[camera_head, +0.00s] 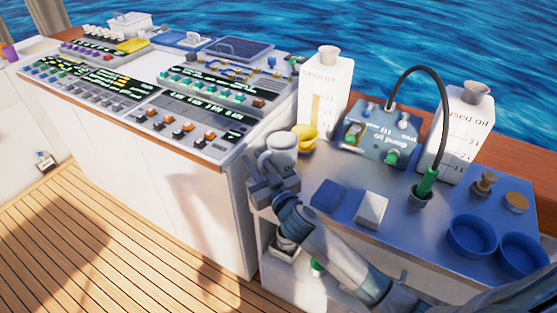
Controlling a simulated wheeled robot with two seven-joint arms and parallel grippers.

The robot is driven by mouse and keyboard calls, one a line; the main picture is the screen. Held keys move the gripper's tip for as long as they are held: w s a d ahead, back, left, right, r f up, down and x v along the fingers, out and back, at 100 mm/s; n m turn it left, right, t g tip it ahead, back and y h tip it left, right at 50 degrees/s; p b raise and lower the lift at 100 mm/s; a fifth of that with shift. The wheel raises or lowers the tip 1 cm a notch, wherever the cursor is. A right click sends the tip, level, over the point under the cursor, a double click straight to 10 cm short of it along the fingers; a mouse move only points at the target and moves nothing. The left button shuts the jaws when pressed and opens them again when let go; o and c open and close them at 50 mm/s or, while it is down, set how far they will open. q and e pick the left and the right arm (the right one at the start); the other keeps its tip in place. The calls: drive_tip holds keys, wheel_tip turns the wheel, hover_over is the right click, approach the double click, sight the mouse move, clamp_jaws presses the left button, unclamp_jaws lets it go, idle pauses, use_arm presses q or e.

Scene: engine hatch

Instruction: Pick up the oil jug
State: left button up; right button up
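A white jug (325,100) with oil lettering and a round pale cap stands at the back left of the blue-topped bench. A second, similar white jug (462,135) stands further right, partly hidden by a black hose. A small light grey mug-shaped vessel (281,147) is at the bench's left end. My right gripper (270,176) is right at this vessel, in front of its lower part. Whether the fingers hold it or are only beside it cannot be told. My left gripper is out of view.
An oil pump box (382,132) with its black hose stands between the jugs. A yellow cup (304,138), a blue block (328,194), a white block (371,209) and blue bowls (471,236) share the bench. A control console (190,135) stands left.

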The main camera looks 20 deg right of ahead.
clamp_jaws()
drive_tip(key=shift+r, duration=0.35)
idle(0.3)
drive_tip(key=shift+r, duration=1.8)
drive_tip(key=s+d+r, duration=0.6)
drive_tip(key=s+d, duration=0.2)
drive_tip(key=shift+d+r, duration=0.15)
drive_tip(key=shift+r, duration=0.2)
